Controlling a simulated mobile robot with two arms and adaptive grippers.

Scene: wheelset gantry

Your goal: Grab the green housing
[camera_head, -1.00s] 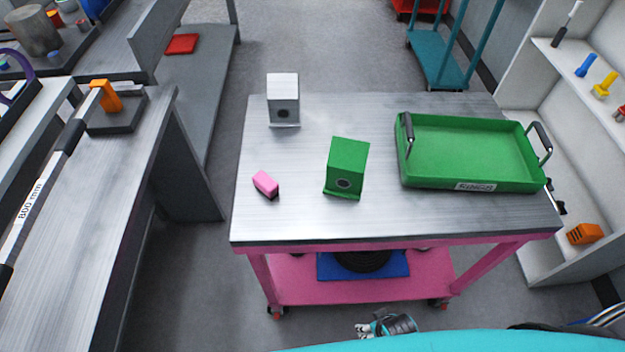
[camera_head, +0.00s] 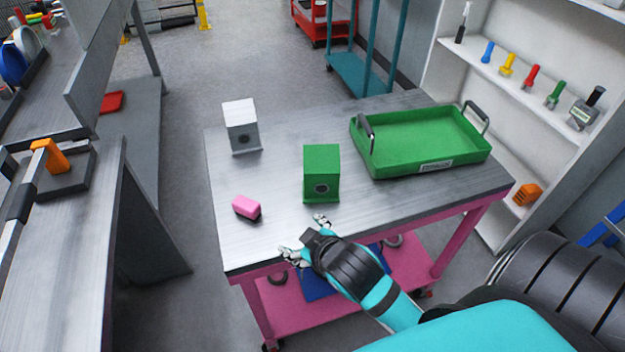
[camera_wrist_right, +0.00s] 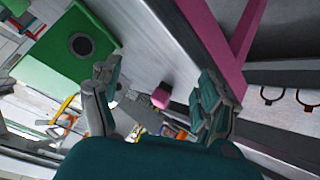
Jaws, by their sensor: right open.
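The green housing (camera_head: 321,168) is a box with a round dark hole in its front face, standing upright on the metal-topped cart (camera_head: 285,225). It also shows in the right wrist view (camera_wrist_right: 65,50) at upper left. My right gripper (camera_head: 304,236) is open and empty at the cart's front edge, just in front of the housing and apart from it. In the right wrist view its spread fingers (camera_wrist_right: 160,100) have the pink block (camera_wrist_right: 161,97) showing beyond the gap. My left gripper is not in view.
A pink block (camera_head: 247,208) lies left of the housing. A white-grey housing (camera_head: 240,128) stands behind it. A green tray (camera_head: 425,163) with two handles takes the cart's right side. A workbench (camera_head: 80,240) is at left and a shelf unit (camera_head: 510,100) at right.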

